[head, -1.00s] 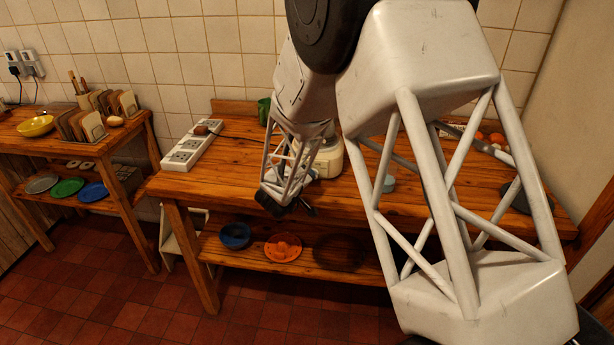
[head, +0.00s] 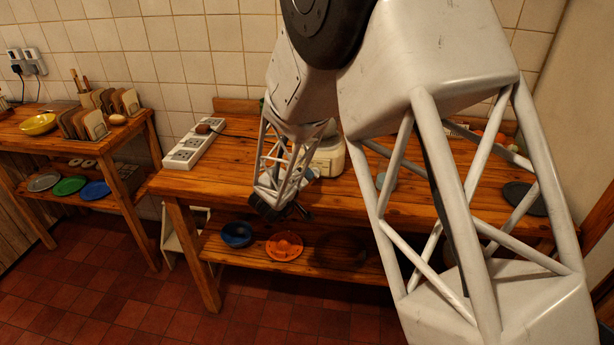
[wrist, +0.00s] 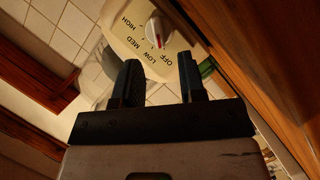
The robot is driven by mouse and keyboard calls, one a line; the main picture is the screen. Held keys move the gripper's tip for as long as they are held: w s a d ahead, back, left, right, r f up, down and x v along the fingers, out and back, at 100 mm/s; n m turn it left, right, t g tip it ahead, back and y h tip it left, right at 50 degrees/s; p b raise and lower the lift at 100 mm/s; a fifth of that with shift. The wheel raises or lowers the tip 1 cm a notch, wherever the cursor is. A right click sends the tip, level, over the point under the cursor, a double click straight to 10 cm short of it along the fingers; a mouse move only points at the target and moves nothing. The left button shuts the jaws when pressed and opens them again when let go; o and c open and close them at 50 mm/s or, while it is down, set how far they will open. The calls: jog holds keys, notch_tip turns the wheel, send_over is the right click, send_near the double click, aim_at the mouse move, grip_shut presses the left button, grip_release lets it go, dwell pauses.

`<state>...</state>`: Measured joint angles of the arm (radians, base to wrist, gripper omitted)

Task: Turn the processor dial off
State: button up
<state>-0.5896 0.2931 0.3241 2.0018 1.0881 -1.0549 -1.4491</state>
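The processor (head: 328,158) is a cream appliance on the wooden counter, partly hidden behind my arm in the head view. In the wrist view its face (wrist: 138,48) carries the labels OFF, LOW, MED and HIGH. Its dial (wrist: 159,30) is a white round knob with a red mark, near the top of that view. I cannot tell for sure which label the mark points to. My gripper (wrist: 158,78) is open and empty, its two dark fingers apart and pointing towards the processor's face. The dial is beyond the fingertips, not between them. In the head view my gripper (head: 285,213) is at the counter's front edge.
A white power strip (head: 190,147) lies on the counter to the left. A blue bowl (head: 236,234) and an orange plate (head: 285,246) are on the lower shelf. A second table (head: 78,130) with a yellow bowl (head: 38,124) stands at left.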

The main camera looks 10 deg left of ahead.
jog(key=shift+v, duration=2.15)
jog(key=shift+c, duration=0.3)
jog(key=shift+w, duration=0.1)
jog(key=c, duration=0.5)
jog(key=shift+w+r, duration=0.1)
jog(key=shift+r, duration=0.05)
grip_shut()
jog(key=w+r+y, duration=0.1)
jog(key=w+r+m+y, duration=0.1)
jog(key=shift+a+r+t+y, duration=0.1)
jog(key=shift+r+t+y, duration=0.05)
jog(key=shift+t+y, duration=0.25)
jog(key=s+d+r+m+g+y, duration=0.2)
jog(key=d+r+m+g+y, duration=0.3)
jog(key=d+m, duration=0.4)
jog(key=shift+d+r+m+g+y, duration=0.3)
jog(key=shift+d+r+g+y, duration=0.1)
jog(key=shift+d+r+y, duration=0.65)
